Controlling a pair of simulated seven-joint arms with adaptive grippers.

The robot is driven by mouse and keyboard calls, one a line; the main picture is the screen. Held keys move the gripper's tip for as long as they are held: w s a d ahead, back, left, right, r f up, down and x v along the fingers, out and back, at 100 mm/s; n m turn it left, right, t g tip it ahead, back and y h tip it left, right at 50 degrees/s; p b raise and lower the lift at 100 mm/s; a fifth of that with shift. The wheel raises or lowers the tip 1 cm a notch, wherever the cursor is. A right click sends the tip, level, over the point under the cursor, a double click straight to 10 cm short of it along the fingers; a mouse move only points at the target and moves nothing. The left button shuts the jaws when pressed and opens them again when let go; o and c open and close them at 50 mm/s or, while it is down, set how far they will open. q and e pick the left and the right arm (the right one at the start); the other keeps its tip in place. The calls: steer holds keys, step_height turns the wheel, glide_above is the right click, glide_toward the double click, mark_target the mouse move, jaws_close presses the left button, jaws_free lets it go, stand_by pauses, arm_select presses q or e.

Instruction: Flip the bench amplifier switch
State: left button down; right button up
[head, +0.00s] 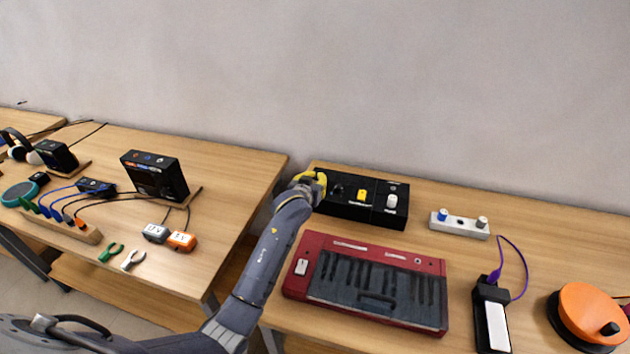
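A long black box (384,216) stands at the back of the right bench. It may be the bench amplifier, but its label is too small to read. A yellow switch (362,194) and a white switch (391,202) stick up from its top, with a small dark part to their left. My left gripper (316,180), with yellow on its fingers, is at the left end of this box and hides that corner. I cannot tell whether it touches the box or whether its fingers are open. My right gripper is out of view.
A red keyboard (300,285) lies in front of the box. To the right are a white knob strip (459,230), a black pedal (490,310) with a purple cable and an orange disc (582,312). A gap separates the left bench, which holds a black unit (155,178) and cables.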

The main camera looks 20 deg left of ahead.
arm_select(q)
steer(key=r, duration=0.4)
steer(key=shift+s+d+r, duration=0.1)
steer(key=shift+s+r, duration=0.1)
steer(key=shift+r, duration=0.05)
steer(key=s, duration=1)
steer(key=shift+r, duration=0.35)
steer(key=shift+d, duration=0.1)
